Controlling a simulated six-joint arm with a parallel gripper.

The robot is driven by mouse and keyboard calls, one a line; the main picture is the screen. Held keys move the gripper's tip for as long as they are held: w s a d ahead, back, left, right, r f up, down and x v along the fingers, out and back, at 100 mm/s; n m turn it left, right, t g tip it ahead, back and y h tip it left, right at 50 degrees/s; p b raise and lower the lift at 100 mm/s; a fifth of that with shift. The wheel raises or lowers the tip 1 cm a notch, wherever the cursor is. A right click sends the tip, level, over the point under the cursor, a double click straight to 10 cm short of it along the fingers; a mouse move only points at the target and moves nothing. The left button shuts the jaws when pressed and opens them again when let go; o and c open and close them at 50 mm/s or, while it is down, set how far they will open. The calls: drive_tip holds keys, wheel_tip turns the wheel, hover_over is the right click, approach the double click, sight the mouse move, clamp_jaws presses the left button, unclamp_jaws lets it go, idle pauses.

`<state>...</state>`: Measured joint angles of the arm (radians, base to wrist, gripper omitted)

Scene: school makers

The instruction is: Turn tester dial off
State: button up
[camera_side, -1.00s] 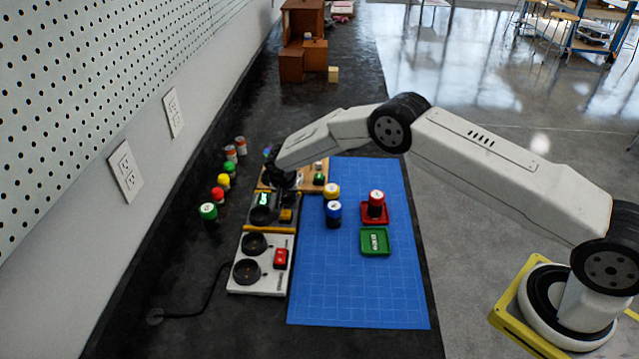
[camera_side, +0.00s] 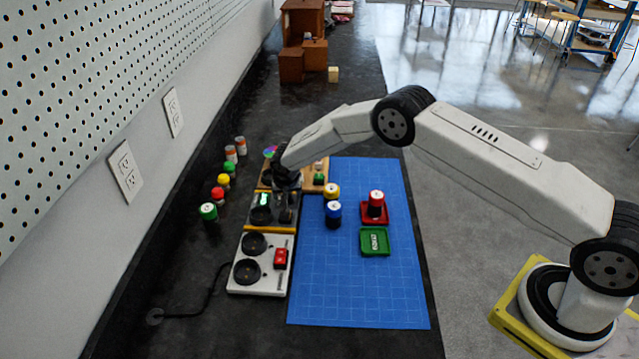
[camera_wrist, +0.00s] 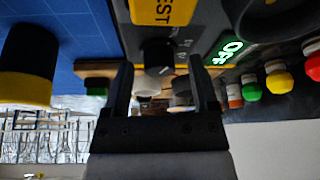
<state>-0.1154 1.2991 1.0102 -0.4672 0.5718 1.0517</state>
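The tester (camera_side: 250,222) is a dark box on the bench, left of the blue mat. The tester dial (camera_wrist: 158,57) is a round black knob below a yellow TEST label (camera_wrist: 165,11) in that picture. My gripper (camera_wrist: 160,66) is open, with one finger on each side of the dial and a visible gap to it. In the side view my gripper (camera_side: 287,205) is over the tester's right part and hides the dial.
A white charger (camera_side: 262,287) with a red switch stands in front of the tester. Red (camera_side: 365,221) and green trays (camera_side: 365,252) lie right. Several batteries line the left.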

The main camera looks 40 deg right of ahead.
drive_tip(key=shift+r, duration=0.1)
drive_tip(key=v, duration=0.7)
drive_tip(key=shift+r, duration=0.3)
drive_tip(key=shift+s, duration=0.1)
idle(0.3)
drive_tip(key=shift+r, duration=0.1)
drive_tip(key=s+d+r+n+g+y, duration=0.1)
drive_tip(key=s+d+r+n, duration=0.1)
drive_tip(key=s+r, duration=0.45)
drive_tip(key=s+d+r+n+y, duration=0.1)
drive_tip(key=s+r+n, duration=0.15)
drive_tip(key=s, duration=0.65)
drive_tip(key=s+d+r+n, duration=0.1)
drive_tip(key=s+r+n, duration=0.1)
drive_tip(key=s, duration=1.5)
drive_tip(key=shift+s+d+r+y, duration=0.25)
drive_tip(key=shift+s+d+y, duration=0.05)
drive_tip(key=shift+s, duration=0.1)
